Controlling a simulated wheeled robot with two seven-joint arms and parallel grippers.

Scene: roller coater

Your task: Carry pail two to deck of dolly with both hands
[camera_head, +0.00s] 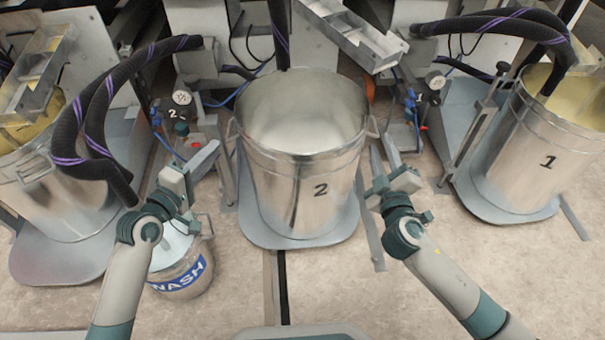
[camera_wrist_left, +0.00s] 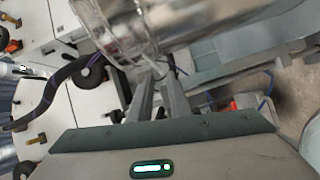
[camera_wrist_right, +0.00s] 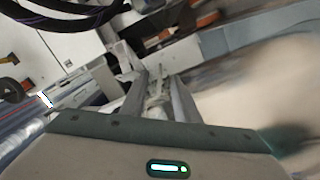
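Pail two (camera_head: 303,190) is a shiny open metal pail marked "2", upright on a grey plate (camera_head: 290,240) in the middle of the head view. It has a small loop handle on each side. My left gripper (camera_head: 212,152) is just left of its left handle (camera_head: 231,130). In the left wrist view a shiny metal wall (camera_wrist_left: 135,25) lies just past the fingertips, which are a little apart. My right gripper (camera_head: 381,148) is beside the right handle (camera_head: 373,127), with its fingers apart. I cannot make out the dolly.
Pail 1 (camera_head: 535,150) stands on a plate at the right, and another metal pail (camera_head: 60,190) at the left. A wash can (camera_head: 182,275) stands below my left gripper. Black hoses (camera_head: 95,110) hang at the upper left. The front floor (camera_head: 350,290) is mostly clear.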

